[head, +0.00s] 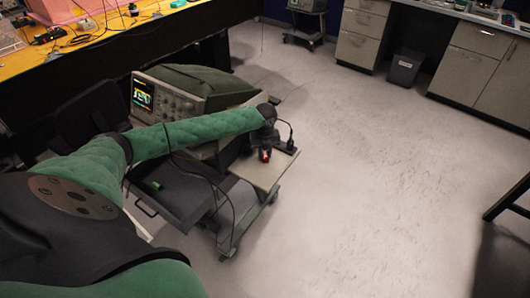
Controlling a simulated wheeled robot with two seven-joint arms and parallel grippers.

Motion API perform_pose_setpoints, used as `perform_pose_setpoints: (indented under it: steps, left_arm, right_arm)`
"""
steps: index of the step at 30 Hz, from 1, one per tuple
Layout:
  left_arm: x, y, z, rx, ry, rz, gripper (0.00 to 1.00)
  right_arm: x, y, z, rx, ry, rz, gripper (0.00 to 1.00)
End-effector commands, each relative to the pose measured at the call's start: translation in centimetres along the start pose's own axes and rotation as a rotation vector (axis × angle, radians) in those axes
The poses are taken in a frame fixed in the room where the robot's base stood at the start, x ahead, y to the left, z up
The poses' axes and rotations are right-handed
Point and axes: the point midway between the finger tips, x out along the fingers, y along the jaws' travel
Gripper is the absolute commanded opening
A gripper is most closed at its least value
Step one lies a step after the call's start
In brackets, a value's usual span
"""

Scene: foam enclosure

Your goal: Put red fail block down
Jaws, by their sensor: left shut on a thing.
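My left arm comes in from the left and reaches across to a small cart. My left gripper (264,153) points down over the light side shelf (262,177) of the cart. It is shut on the red block (265,156), of which only a small red part shows between the fingers. The block is at or just above the shelf; I cannot tell whether it touches. A small green block (156,185) lies in the open dark drawer (177,196) left of the shelf. My right gripper does not show.
An oscilloscope (166,100) stands on the cart behind my arm. A black plug with a cable (290,146) is at the shelf's right edge. Open floor (380,190) lies to the right. Cabinets (470,62) and a bin (405,69) stand at the back.

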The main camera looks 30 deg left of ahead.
Motion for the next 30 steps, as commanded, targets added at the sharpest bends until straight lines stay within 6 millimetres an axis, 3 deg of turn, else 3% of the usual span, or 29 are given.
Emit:
perform_pose_setpoints:
  steps: [7,8,11,20,25,30]
  left_arm:
    - [0.3,0.0,0.0,0.000,0.001,0.000,0.00]
    - [0.3,0.0,0.0,0.000,0.001,0.000,0.23]
    - [0.3,0.0,0.0,0.000,0.000,0.000,0.42]
    - [0.2,0.0,0.0,0.000,0.000,0.000,0.43]
    - [-1.0,-0.1,0.0,0.000,0.000,-0.002,0.43]
    - [-3.9,0.0,0.1,0.000,-0.002,-0.002,0.43]
  right_arm:
    - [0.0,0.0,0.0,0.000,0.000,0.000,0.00]
    - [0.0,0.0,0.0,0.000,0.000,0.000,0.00]
    - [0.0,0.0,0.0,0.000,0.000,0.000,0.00]
    - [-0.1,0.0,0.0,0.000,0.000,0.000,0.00]
    - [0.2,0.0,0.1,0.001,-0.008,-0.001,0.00]
    - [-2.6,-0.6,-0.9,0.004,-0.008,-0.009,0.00]
